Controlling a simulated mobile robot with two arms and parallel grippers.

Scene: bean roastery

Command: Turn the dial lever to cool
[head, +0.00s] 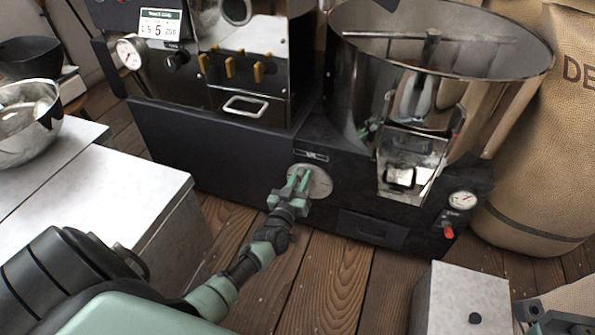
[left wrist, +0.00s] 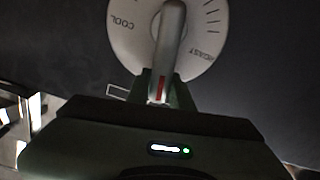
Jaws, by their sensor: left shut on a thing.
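The round pale dial (head: 321,181) is on the dark front of the roaster's base, below a small label. In the left wrist view its face (left wrist: 143,55) shows COOL on the left, and ROAST with tick marks on the right. The grey metal lever (left wrist: 169,45) crosses the dial, and its end with a red stripe lies between the two words, on neither. My left gripper (head: 293,187) is shut on the lever's end; its fingers hide part of the lever and dial.
A steel cooling drum (head: 470,57) with a chute stands above the dial to the right. A gauge (head: 462,200) and red knob (head: 449,233) are lower right. A pale cabinet (head: 120,190) stands left, a grey box (head: 460,300) front right, and burlap sacks (head: 540,175) at right.

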